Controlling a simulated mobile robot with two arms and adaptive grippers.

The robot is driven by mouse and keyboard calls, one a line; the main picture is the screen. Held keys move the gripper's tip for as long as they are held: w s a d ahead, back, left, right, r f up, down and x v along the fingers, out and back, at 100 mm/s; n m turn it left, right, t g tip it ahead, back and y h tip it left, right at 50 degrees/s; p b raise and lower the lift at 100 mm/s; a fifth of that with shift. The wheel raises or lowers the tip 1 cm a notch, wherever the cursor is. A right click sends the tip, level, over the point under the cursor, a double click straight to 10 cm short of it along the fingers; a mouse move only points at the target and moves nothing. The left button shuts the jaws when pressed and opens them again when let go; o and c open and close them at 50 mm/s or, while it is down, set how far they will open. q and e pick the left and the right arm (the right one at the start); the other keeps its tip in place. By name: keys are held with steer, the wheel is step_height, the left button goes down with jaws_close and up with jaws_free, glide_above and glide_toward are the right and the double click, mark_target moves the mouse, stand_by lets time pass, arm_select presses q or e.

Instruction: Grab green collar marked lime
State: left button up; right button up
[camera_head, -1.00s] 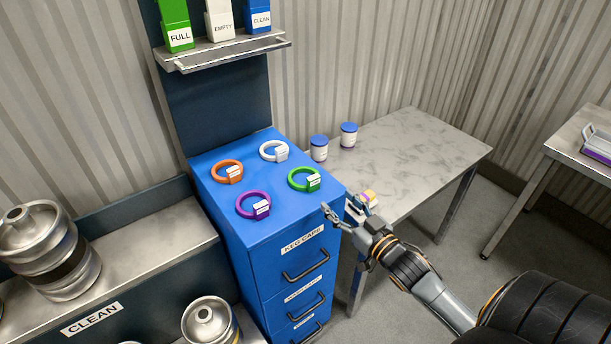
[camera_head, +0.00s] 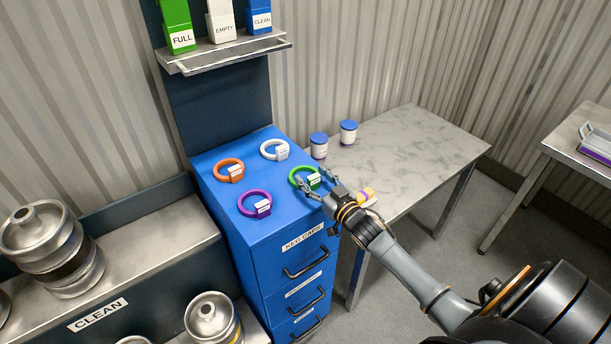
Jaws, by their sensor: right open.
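The green collar (camera_head: 296,172) lies flat on top of the blue drawer cabinet (camera_head: 226,214), near its right edge. Its white tag faces up, with print too small to read. My right gripper (camera_head: 316,180) is open at the green collar, its fingers apart over the near right part of the ring. I cannot tell whether the fingers touch it. My left gripper is not in view.
An orange collar (camera_head: 222,164), a white collar (camera_head: 268,144) and a purple collar (camera_head: 244,203) lie on the same cabinet top. Two blue-lidded tubs (camera_head: 319,149) stand on the grey table (camera_head: 420,145) at right. A shelf (camera_head: 225,50) with holders hangs behind.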

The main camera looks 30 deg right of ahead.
steer(key=shift+c, duration=1.1)
jaws_close()
steer(key=shift+r, duration=0.2)
